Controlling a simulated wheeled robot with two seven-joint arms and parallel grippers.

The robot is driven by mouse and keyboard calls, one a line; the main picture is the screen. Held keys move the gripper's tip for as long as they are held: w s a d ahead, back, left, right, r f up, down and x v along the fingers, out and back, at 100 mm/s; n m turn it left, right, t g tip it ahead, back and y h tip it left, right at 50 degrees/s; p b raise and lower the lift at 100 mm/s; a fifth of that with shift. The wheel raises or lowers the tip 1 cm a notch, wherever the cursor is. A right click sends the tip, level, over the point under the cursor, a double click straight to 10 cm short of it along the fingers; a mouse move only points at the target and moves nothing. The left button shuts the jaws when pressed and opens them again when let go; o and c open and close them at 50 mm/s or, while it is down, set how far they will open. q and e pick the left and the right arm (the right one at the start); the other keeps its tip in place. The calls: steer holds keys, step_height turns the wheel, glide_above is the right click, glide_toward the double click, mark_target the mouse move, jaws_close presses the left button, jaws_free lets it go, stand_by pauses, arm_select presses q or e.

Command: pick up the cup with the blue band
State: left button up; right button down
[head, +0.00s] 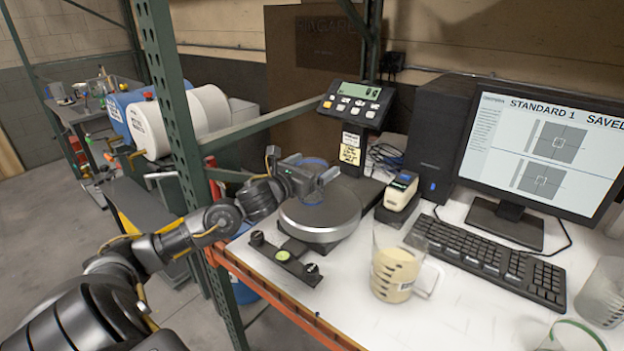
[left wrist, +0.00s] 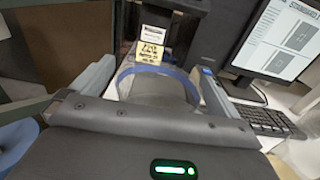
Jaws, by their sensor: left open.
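The clear cup with the blue band (head: 315,161) stands on the round scale plate (head: 342,222), partly hidden behind my left gripper. Its blue band (left wrist: 152,71) shows in the left wrist view as an arc between the two fingers. My left gripper (head: 318,176) is open at the cup, with one finger on each side of it. In the left wrist view the left gripper (left wrist: 155,85) has visible room between its fingers. Whether either finger touches the cup, I cannot tell. My right gripper is not in view.
A scale display (head: 357,103) stands behind the plate. A label printer (head: 401,191), a measuring jug with cream liquid (head: 394,275), a keyboard (head: 490,258) and a monitor (head: 545,145) are to the right. A green rack post (head: 172,100) stands left. A clear cup (head: 604,292) stands far right.

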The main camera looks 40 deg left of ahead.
arm_select(q)
steer(key=shift+s, duration=0.1)
steer(key=c, duration=0.9)
steer(key=shift+c, duration=0.2)
steer(key=shift+r, duration=0.15)
steer(key=shift+r, duration=0.2)
steer(key=s+r+b, duration=0.4)
steer(key=s+r, duration=0.8)
steer(key=s, duration=0.2)
steer(key=shift+a, duration=0.35)
